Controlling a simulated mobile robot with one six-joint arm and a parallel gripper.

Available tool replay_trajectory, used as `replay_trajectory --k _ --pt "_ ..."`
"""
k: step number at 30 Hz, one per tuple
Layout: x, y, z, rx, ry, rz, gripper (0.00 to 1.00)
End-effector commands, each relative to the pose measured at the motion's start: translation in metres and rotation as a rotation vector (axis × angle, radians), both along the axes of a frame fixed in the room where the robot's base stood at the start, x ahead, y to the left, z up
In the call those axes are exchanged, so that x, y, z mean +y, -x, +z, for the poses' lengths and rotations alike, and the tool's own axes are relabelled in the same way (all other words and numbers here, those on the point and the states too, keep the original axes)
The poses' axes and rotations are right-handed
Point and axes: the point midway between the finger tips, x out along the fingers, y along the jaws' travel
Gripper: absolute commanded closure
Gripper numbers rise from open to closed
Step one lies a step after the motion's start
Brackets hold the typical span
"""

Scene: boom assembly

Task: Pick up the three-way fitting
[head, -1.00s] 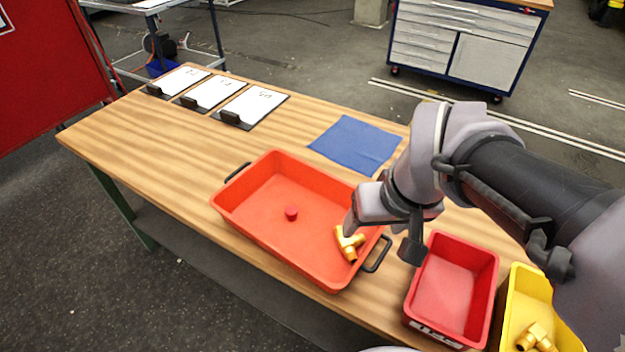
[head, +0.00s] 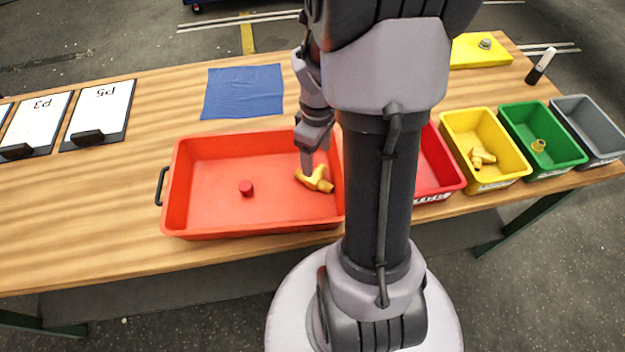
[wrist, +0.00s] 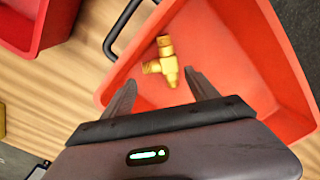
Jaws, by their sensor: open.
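The three-way fitting, a brass T-shaped piece, lies in the right part of the orange-red tray (head: 215,223), and I see it in the head view (head: 320,182) and the wrist view (wrist: 164,64). My gripper (head: 307,168) points down over the tray, close to the fitting in the head view. In the wrist view my gripper (wrist: 159,88) is open, with its two fingers apart and nothing held. The fitting shows just beyond the gap between the fingertips. I cannot tell the exact height between them.
A small red cap (head: 246,188) lies in the tray. Right of it stand a red bin (head: 449,172), a yellow bin (head: 509,168) holding a brass fitting (head: 482,157), a green bin (head: 566,150) and a grey bin (head: 596,128). A blue cloth (head: 243,92) lies behind the tray.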

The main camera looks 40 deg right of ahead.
Motion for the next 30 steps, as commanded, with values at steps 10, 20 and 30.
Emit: replay_trajectory --k 10,20,30 --pt "-0.001 0.003 -0.049 0.0 -0.001 -0.002 0.32" --pt "-0.001 0.004 -0.073 -0.001 0.0 -0.001 0.32" --pt "-0.001 0.003 -0.072 -0.001 0.001 -0.001 0.91"
